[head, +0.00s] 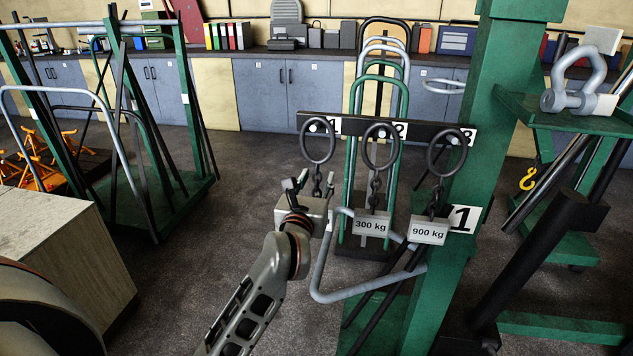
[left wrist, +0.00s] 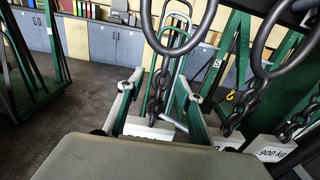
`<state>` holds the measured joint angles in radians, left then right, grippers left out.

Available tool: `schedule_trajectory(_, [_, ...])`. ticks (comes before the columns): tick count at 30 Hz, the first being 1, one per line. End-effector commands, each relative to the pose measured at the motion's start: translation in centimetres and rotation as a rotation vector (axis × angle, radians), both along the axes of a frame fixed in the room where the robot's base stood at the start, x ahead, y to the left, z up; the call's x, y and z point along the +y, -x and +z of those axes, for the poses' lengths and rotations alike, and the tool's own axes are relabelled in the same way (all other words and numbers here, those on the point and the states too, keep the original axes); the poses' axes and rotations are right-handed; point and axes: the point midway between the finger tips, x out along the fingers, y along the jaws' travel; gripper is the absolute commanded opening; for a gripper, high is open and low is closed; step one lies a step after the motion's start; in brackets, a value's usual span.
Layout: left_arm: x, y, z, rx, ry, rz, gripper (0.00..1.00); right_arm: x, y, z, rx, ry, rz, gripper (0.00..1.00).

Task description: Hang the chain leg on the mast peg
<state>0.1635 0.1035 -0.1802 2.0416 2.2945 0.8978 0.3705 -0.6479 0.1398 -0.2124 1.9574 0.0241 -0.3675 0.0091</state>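Three dark rings hang side by side at the numbered black peg bar (head: 350,129) on the green mast (head: 485,130). Each ring has a short chain and a grey block below. The left ring (head: 304,148) appears around its peg; its block (head: 318,211) is partly covered by my left gripper. The middle block (head: 371,225) reads 300 kg, the right block (head: 428,231) 900 kg. My left gripper (head: 296,182) is at the left chain. In the left wrist view its fingers (left wrist: 157,88) stand apart with chain and block between them; contact is unclear. My right gripper is out of view.
A large shackle (head: 578,92) sits on a green shelf at right. Open floor lies left of the mast.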

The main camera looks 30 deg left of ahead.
Motion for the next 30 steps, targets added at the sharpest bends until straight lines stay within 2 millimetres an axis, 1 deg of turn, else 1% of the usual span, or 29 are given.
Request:
schedule_trajectory(8, [0.0, 0.0, -0.5, 0.009, 0.003, 0.0, 0.35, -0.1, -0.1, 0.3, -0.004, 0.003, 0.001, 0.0])
schedule_trajectory(11, [-0.1, 0.4, -0.5, 0.009, 0.002, 0.0, 0.35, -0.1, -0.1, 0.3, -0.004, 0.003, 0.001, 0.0])
schedule_trajectory(13, [-0.3, 1.1, -0.5, 0.008, 0.002, -0.001, 0.35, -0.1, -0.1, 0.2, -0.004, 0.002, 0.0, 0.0])
schedule_trajectory(17, [-0.9, 3.3, -0.4, 0.007, 0.003, -0.001, 0.35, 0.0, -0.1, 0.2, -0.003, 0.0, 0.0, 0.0])
schedule_trajectory(24, [-2.1, 8.1, -0.3, 0.006, 0.002, -0.002, 0.35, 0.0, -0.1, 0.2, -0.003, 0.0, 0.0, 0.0])
schedule_trajectory(27, [-2.5, 9.6, -0.3, 0.006, 0.002, -0.001, 0.35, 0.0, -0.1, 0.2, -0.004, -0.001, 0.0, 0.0])
schedule_trajectory(30, [-2.8, 10.7, -0.2, 0.005, 0.001, -0.001, 0.35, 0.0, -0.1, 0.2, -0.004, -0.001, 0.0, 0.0])
